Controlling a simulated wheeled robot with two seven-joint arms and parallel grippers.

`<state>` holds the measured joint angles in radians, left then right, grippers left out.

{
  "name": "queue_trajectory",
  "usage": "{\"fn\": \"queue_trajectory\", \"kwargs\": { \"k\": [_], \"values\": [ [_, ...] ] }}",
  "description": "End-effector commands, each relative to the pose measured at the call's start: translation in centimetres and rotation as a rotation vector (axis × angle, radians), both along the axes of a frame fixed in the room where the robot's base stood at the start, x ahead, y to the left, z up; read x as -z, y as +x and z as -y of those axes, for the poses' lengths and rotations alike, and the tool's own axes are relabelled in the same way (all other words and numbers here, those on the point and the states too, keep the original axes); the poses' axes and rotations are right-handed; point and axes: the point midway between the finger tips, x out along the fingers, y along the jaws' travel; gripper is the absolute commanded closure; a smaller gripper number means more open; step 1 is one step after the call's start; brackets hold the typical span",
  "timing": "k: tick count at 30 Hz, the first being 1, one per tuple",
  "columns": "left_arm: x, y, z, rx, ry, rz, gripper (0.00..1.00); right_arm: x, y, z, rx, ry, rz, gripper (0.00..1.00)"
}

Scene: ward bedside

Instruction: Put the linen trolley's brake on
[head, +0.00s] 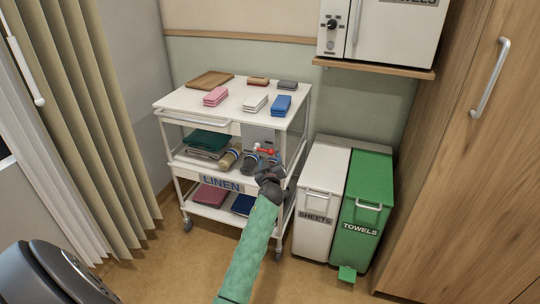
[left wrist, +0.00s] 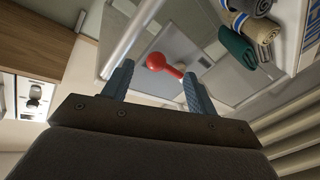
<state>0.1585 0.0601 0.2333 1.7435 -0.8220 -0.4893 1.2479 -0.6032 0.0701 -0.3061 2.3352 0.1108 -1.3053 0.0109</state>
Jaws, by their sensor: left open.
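The linen trolley (head: 168,113) is a white shelved cart against the back wall, with a LINEN label on its lower front. A red lever with a round knob (head: 266,150) sits on a grey plate (head: 258,134) on its right part. In the left wrist view the red knob (left wrist: 157,62) shows between the fingertips, tilted, its stem pointing right. My left gripper (head: 266,165) is open at the trolley's right front, just below the lever; its two fingers also show in the left wrist view (left wrist: 158,72). I cannot tell whether they touch the lever. My right gripper is not in view.
Rolled and folded linen (head: 228,160) lies on the middle shelf close to my gripper. Folded cloths (head: 255,103) and a brown board (head: 210,80) lie on top. A white SHEETS bin (head: 318,195) and a green TOWELS bin (head: 367,190) stand at right.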

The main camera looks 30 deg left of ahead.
Motion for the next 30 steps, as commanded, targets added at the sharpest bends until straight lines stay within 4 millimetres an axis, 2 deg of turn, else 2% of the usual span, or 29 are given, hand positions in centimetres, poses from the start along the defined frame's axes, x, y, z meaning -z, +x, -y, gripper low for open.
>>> {"fn": "queue_trajectory", "kwargs": {
  "k": [3,9,20,29,30],
  "values": [
    [-0.2,1.5,-1.1,-0.001,0.001,-0.001,0.42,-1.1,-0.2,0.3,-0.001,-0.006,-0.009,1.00],
    [-0.1,3.0,-2.1,-0.001,0.001,-0.001,0.42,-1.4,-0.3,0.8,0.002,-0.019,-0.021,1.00],
    [0.0,3.4,-2.3,0.000,-0.001,-0.001,0.42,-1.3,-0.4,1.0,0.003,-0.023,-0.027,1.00],
    [0.0,3.4,-2.4,-0.002,0.000,-0.001,0.99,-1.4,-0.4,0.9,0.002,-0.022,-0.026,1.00],
    [0.0,3.4,-2.4,-0.002,0.001,-0.001,1.00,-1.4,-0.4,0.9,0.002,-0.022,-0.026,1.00]
  ]
}}
